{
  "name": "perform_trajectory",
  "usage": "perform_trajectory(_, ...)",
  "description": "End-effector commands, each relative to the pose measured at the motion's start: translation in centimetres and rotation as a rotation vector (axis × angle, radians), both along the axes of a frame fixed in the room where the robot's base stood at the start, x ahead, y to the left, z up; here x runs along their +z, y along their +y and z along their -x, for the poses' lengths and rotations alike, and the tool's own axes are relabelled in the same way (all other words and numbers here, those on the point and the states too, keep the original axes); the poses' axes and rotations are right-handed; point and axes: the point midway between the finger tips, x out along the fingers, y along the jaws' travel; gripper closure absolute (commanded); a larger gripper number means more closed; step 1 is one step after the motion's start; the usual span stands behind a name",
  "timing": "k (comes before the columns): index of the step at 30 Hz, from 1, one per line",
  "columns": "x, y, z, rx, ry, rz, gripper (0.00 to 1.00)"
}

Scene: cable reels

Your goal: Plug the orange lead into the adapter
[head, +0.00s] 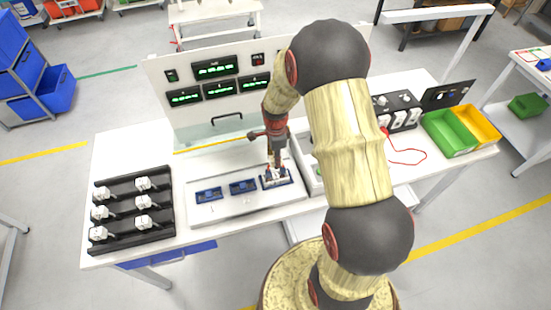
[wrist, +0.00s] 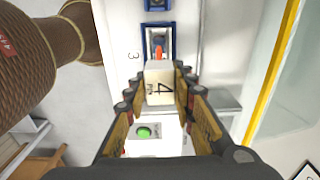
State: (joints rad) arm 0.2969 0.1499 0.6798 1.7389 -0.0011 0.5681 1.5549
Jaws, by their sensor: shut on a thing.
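My gripper (head: 277,166) reaches down at the right-hand blue cradle (head: 277,183) of the pale board. In the wrist view my gripper (wrist: 160,88) is shut on a white block (wrist: 159,82) marked 4, with one finger on each side. A small orange piece (wrist: 158,51) shows just beyond the block, inside a blue-framed cradle (wrist: 146,39). Whether the block touches the orange piece or is seated in the cradle I cannot tell. A thin red-orange cable (head: 409,163) lies looped on the table at the right, by a black rack.
Two more blue cradles (head: 209,194) sit left on the board. A black rack (head: 130,212) with several white blocks stands at the left. Green (head: 449,133) and orange bins (head: 477,124) are at the right. A panel with green displays (head: 215,69) stands behind. A green button (wrist: 143,132) is near my fingers.

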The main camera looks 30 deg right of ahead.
Motion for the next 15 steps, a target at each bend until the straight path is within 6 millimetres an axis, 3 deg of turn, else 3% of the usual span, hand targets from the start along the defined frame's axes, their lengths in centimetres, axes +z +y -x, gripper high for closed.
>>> perform_trajectory(15, -0.95, -0.01, -0.02, 0.000, 0.000, 0.000, 1.00)
